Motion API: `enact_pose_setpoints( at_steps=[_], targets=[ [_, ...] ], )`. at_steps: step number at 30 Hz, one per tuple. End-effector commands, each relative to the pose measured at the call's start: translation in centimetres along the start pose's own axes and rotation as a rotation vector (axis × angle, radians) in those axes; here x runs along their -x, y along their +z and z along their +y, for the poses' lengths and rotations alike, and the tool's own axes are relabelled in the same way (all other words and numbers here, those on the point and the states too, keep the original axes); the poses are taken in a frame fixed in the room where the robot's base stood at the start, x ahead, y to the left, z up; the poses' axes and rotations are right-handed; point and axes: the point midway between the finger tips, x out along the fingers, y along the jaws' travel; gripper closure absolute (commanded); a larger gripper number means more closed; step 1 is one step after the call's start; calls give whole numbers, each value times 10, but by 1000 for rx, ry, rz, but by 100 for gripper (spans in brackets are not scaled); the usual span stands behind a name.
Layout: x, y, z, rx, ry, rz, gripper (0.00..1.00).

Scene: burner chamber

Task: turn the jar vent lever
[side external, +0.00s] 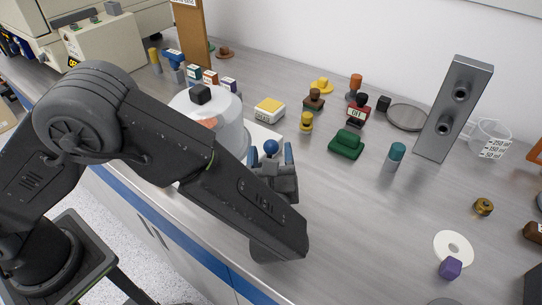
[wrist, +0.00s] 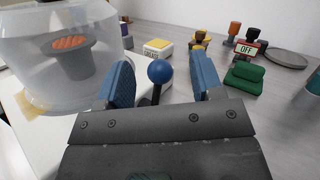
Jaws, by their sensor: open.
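The jar vent lever shows as a dark stem with a round blue knob (wrist: 159,72) in the wrist view. The knob also shows in the side view (side external: 271,147). My gripper (wrist: 166,80) is open, with one blue-padded finger on each side of the knob and a gap to both. The knob appears nearer the left finger. The clear jar (wrist: 62,50) stands to the left on a white base (wrist: 65,137) and holds an orange-topped grey burner (wrist: 70,50). In the side view the jar (side external: 238,115) is partly hidden by my arm. The lever's lower end is hidden behind my gripper.
Behind the jar is a yellow-and-white grease box (side external: 269,110). To the right are a green block (side external: 346,144), an OFF sign (side external: 356,112), a teal-capped bottle (side external: 395,156) and a tall grey holed block (side external: 454,108). The bench front right of my gripper is mostly clear.

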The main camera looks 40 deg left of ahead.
Motion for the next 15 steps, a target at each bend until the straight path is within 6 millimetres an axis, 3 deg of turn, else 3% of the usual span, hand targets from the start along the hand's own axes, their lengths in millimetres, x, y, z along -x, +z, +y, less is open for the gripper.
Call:
enact_pose_setpoints(
  at_steps=[6,15],
  targets=[
    [-6,29,-6,0,-2,1,39],
    [-8,35,-7,-2,-2,1,39]
  ],
)
